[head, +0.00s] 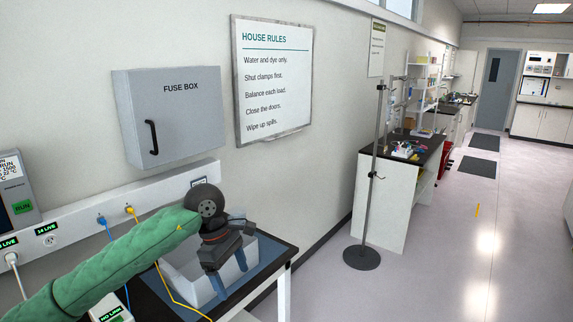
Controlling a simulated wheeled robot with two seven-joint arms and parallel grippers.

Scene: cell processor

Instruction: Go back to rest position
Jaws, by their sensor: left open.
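My left arm, in a green sleeve, comes in from the lower left of the head view. My left gripper (232,280) points down over a white bin (182,264) on the dark-topped bench (275,249). Its two blue-grey fingers are apart, with nothing visible between them. The fingers overlap the bin in the picture; I cannot tell whether they touch it. The wrist and gripper hide part of the bin. My right gripper is not in view.
A grey fuse box (175,122) and a house rules board (274,82) hang on the wall. Yellow and blue cables run from the socket strip (75,228) near my arm. A metal stand (372,175) rises from the floor.

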